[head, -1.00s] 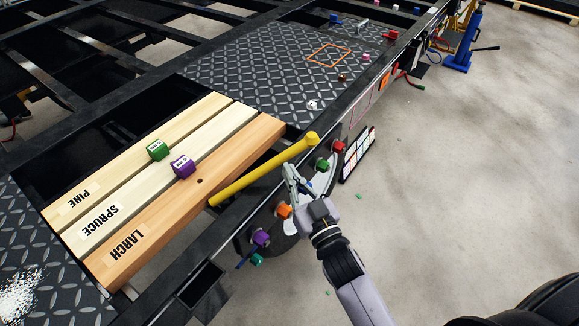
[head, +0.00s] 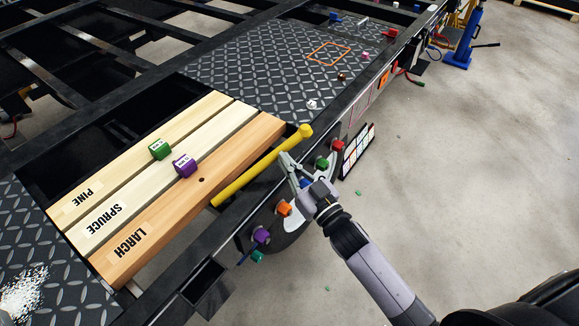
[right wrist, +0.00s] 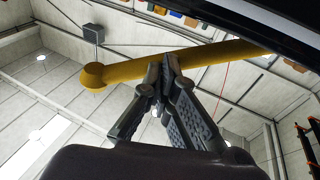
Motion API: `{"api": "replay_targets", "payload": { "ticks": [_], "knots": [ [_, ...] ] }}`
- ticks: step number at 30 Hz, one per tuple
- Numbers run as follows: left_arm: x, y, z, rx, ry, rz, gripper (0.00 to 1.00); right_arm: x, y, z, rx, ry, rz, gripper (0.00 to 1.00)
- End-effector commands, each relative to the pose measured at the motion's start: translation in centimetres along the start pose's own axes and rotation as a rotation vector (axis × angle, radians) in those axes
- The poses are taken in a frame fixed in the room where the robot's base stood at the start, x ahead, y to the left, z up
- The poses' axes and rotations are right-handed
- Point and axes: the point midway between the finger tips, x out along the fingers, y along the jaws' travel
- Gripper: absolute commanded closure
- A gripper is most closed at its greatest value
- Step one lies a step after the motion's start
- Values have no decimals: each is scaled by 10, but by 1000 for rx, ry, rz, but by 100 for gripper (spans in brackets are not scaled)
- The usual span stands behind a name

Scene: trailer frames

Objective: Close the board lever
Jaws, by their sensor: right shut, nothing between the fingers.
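The yellow board lever (head: 262,167) lies slantwise along the outer edge of the LARCH board (head: 190,200), its knobbed end (head: 305,131) up and to the right. My right gripper (head: 286,158) is shut and empty, its fingertips close beside the lever on its outer side. In the right wrist view the lever (right wrist: 205,55) runs across behind the closed fingertips (right wrist: 163,62), which overlap it; I cannot tell for sure whether they touch. My left gripper is not in view.
The PINE board (head: 135,150) and SPRUCE board (head: 100,220) lie beside LARCH. A green block (head: 159,149) and a purple block (head: 184,165) sit on the boards. A dark curved panel with coloured knobs, including an orange one (head: 284,208), is below my gripper. Open floor lies right.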

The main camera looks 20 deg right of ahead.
Motion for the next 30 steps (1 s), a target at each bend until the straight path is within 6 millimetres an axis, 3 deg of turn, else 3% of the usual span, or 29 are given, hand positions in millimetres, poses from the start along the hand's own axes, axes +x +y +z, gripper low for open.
{"api": "replay_targets", "payload": {
  "ticks": [14,22,30],
  "knots": [
    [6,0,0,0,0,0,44,46,11,9,52,1,-323,100],
    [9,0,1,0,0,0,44,58,9,10,57,1,-314,100],
    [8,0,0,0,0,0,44,57,9,10,57,1,-314,100]
  ]
}}
